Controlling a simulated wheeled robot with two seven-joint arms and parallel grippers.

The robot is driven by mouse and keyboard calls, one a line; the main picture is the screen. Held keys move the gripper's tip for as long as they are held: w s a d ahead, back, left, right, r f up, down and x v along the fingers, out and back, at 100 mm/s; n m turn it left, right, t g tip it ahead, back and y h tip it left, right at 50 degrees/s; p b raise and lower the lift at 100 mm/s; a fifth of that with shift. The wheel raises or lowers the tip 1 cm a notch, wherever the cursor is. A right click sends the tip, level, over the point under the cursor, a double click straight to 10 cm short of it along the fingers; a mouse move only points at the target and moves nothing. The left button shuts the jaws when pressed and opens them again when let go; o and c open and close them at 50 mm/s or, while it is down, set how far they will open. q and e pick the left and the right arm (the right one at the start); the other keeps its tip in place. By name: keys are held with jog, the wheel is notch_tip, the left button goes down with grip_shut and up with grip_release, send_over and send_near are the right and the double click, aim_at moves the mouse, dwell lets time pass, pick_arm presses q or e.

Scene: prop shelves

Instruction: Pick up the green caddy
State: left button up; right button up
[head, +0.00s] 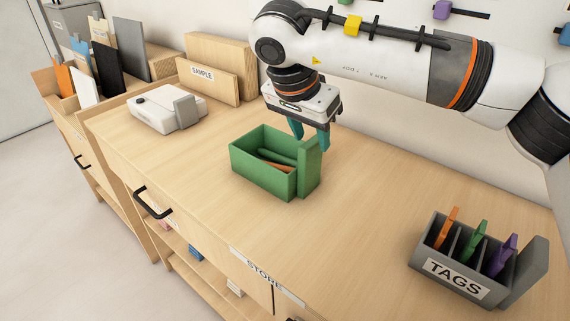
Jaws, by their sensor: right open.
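The green caddy (262,178) stands upright on the wooden counter, in the middle of the head view. It is an open box with a taller panel at its right end, and a green item and an orange-brown item lie inside. My right gripper (310,138) comes down from above, just behind the caddy's far right side. Its two teal fingers are spread apart with nothing visible between them. The fingertips are close to the caddy's tall panel; I cannot tell whether they touch it. My left gripper is not in view.
A grey TAGS holder (455,278) with orange, green and purple tags stands at the right. A white device (160,108) sits at the left, near a wooden SAMPLE board (208,82). The counter (350,230) between caddy and TAGS holder is clear. A black drawer handle (152,203) juts from the front.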

aim_at(312, 141)
jog(key=x, duration=0.5)
jog(key=shift+a, duration=0.15)
jog(key=shift+r, duration=0.15)
grip_shut()
